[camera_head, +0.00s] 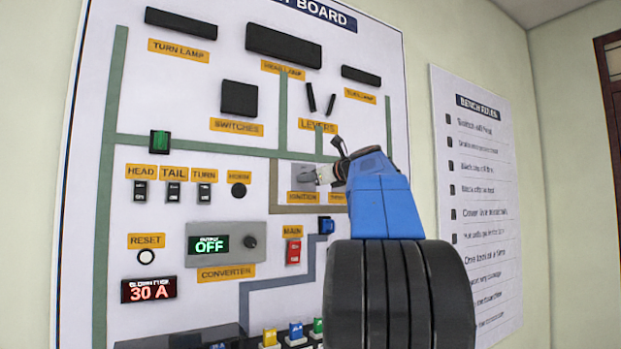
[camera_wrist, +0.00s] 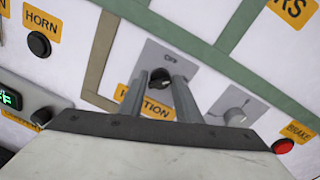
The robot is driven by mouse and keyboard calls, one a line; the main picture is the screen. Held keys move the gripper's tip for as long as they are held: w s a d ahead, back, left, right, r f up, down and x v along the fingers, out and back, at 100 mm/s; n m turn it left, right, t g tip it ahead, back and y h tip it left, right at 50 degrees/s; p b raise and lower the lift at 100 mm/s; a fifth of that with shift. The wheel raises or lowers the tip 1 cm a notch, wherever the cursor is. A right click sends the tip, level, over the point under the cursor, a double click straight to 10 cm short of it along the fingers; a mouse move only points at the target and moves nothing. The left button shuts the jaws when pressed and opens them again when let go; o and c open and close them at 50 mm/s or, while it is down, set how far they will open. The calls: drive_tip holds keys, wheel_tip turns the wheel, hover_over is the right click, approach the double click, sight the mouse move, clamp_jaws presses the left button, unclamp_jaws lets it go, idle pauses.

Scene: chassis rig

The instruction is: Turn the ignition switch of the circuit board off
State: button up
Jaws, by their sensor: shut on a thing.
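The ignition switch is a dark round knob (camera_wrist: 158,77) on a grey plate marked OFF, on the white circuit board (camera_head: 235,165). In the head view its grey plate (camera_head: 301,180) shows above the IGNITION label, the knob hidden by my gripper (camera_head: 322,175). In the wrist view my gripper (camera_wrist: 162,88) has one finger on each side of the knob, shut on it. The OFF mark is above the knob in that view; I cannot tell exactly which way the knob points.
A second grey plate with a light knob (camera_wrist: 235,116) is close on the right in the wrist view, with a red button (camera_wrist: 283,146) beyond it. The horn button (camera_head: 238,190) and converter box (camera_head: 227,244) are left of the ignition. A bench rules sheet (camera_head: 484,200) hangs right.

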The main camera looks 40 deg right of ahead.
drive_tip(key=n, duration=0.8)
drive_tip(key=shift+r+g, duration=0.2)
drive_tip(key=shift+g, duration=0.2)
drive_tip(key=shift+n, duration=0.4)
drive_tip(key=o, duration=1)
drive_tip(key=shift+c, duration=0.2)
drive_tip(key=shift+f, duration=0.1)
drive_tip(key=s+a, duration=0.1)
drive_tip(key=s, duration=0.7)
drive_tip(key=s+a+r, duration=0.1)
drive_tip(key=s+a, duration=0.1)
drive_tip(key=s, duration=0.7)
drive_tip(key=shift+a+r, duration=0.15)
drive_tip(key=shift+a, duration=0.1)
